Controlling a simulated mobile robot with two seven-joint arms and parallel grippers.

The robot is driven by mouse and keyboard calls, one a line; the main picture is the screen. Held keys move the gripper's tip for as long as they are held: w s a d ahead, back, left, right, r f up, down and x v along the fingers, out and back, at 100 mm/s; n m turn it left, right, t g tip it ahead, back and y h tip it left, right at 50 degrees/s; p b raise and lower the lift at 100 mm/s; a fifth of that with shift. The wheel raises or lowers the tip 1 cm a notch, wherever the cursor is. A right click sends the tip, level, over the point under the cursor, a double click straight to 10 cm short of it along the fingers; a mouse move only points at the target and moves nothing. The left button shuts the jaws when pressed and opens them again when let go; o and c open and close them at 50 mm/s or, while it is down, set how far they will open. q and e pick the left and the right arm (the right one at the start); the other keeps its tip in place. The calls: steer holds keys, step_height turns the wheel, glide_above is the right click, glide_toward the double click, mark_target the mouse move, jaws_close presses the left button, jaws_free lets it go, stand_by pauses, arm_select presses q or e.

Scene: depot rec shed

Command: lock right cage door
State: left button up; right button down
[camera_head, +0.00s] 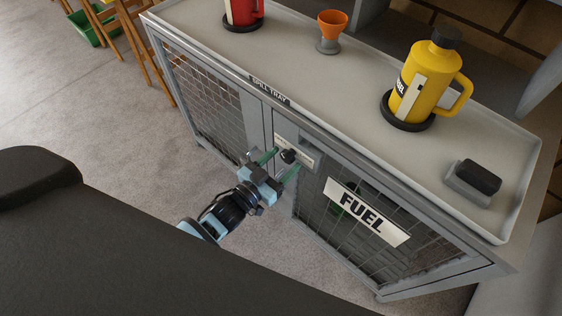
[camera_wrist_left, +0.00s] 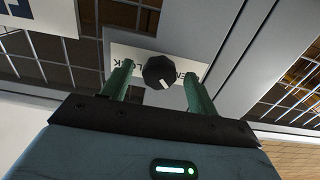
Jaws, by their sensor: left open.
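The right cage door (camera_head: 335,228) is a grey mesh door with a white FUEL sign (camera_head: 367,212); it appears shut. Left of the sign, a black round knob (camera_head: 289,156) sits on a pale label plate (camera_head: 305,161). In the wrist view the knob (camera_wrist_left: 159,72) shows a white pointer mark towards the lower right; the plate's lettering is partly hidden. My left gripper (camera_head: 280,164) is open, its green fingers on either side of the knob. Whether they touch it is unclear; in the wrist view a gap shows between the knob and the fingers (camera_wrist_left: 158,84). My right gripper is out of view.
The spill tray (camera_head: 330,88) on top holds a red container (camera_head: 243,12), an orange funnel-like cup (camera_head: 331,28), a yellow jug (camera_head: 430,85) and a black-topped block (camera_head: 474,182). The left mesh door (camera_head: 205,100) is beside the knob panel. The floor in front is clear.

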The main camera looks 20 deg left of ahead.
arm_select(q)
steer(key=shift+c, duration=0.2)
jaws_close()
